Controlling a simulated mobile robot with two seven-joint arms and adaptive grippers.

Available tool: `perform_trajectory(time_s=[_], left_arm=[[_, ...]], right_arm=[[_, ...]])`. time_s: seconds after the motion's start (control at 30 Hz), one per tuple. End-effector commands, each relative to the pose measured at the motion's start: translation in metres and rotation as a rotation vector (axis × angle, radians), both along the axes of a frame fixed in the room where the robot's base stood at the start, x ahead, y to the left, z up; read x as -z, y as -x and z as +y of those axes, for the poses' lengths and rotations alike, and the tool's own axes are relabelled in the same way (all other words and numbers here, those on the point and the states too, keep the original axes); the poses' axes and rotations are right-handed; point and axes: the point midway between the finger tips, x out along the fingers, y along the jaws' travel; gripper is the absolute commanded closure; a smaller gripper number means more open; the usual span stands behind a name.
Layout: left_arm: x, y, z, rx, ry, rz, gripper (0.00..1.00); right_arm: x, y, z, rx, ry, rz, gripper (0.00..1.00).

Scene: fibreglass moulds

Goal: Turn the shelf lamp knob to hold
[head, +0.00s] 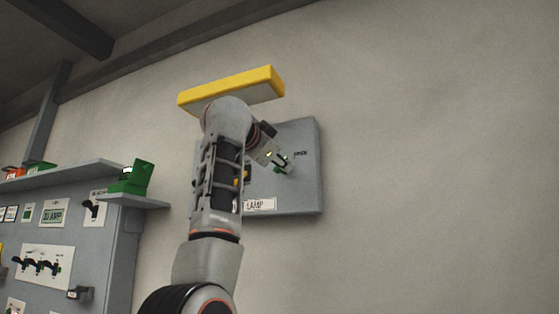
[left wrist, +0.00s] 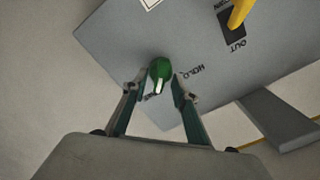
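A green knob (left wrist: 160,70) with a white pointer mark sits on a grey panel (left wrist: 115,45) in the left wrist view. Its mark points toward the bottom of that picture. Upside-down lettering that looks like HOLD is printed just right of it. My left gripper (left wrist: 156,84) has its fingers on either side of the knob, with small gaps, so it appears open around it. In the head view the left gripper (head: 283,160) is at the panel (head: 306,190), which carries a LAMP label (head: 260,205); the arm hides part of the panel. My right gripper is not in view.
A yellow bar (head: 235,90) is above the panel. A yellow lever (left wrist: 239,14) by an OUT label is on the same panel. At left stands another grey control panel (head: 100,255) with switches, and a shelf (head: 75,175) with a green item (head: 132,177). The wall at right is clear.

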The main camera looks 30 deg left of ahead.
Motion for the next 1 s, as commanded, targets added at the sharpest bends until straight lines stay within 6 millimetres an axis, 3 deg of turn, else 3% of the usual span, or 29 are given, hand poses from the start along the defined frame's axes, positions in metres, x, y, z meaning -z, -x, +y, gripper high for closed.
perform_trajectory(time_s=[0.03, 0.1, 0.13, 0.57, 1.0], left_arm=[[0.0001, 0.0, 0.0001, 0.0, 0.0, 0.0, 0.8], [0.0001, 0.0, 0.0001, 0.0, 0.0, 0.0, 0.98], [0.0001, 0.0001, 0.0001, 0.0, 0.0, 0.0, 1.0], [0.0, 0.0002, 0.0001, 0.001, 0.047, -0.002, 1.0], [-0.0008, 0.0002, 0.0011, 0.002, 0.375, -0.019, 1.0]], right_arm=[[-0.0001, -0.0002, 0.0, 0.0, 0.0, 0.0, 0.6], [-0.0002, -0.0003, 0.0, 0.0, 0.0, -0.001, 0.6], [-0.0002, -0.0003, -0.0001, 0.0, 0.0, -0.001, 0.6], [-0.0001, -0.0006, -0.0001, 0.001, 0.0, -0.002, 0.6], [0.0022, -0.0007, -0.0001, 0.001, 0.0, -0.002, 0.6]])
